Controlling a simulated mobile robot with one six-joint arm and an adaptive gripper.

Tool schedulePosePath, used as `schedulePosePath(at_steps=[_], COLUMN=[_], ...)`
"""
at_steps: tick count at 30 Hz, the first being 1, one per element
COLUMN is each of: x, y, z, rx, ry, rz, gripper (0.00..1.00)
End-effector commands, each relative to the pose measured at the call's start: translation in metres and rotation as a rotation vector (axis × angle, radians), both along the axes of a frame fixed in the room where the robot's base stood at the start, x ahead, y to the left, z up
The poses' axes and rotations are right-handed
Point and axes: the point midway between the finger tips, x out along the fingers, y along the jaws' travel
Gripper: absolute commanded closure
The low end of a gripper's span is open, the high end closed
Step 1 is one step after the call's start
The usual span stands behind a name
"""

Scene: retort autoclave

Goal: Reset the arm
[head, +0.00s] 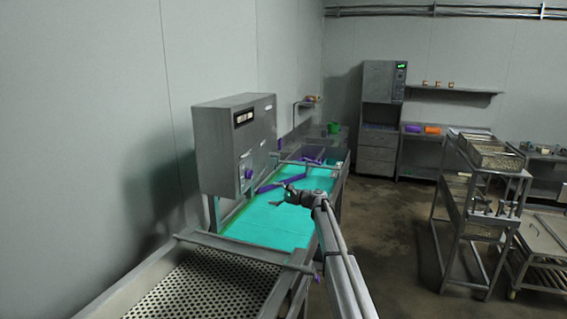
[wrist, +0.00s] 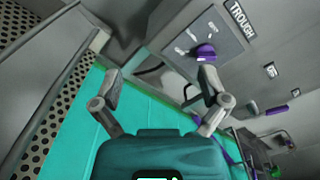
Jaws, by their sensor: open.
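My gripper (head: 282,199) is open and empty in the head view, at the end of my arm that reaches in from the lower right. It is over the turquoise surface of a long metal trough (head: 262,226). In the wrist view my gripper (wrist: 160,88) shows its two fingers spread apart with nothing between them. Beyond the fingers is a grey control box (wrist: 205,45) labelled TROUGH, with a purple knob. The control box (head: 235,145) is on the left in the head view.
A perforated metal tray (head: 205,285) adjoins the trough at the near end. A purple bar (head: 275,184) lies across the trough's far part. A metal rack with trays (head: 470,205) stands at right. A tall cabinet (head: 382,115) is at the back. Floor between trough and rack is clear.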

Motion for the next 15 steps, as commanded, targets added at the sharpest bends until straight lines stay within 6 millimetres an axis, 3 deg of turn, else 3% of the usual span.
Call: schedulePosePath(at_steps=[3,15], x=[0.000,-0.046], y=[0.000,-0.005], z=[0.000,-0.023], rx=[0.000,-0.153], ry=[0.000,-0.064], rz=[0.000,0.027], gripper=[0.06,0.06])
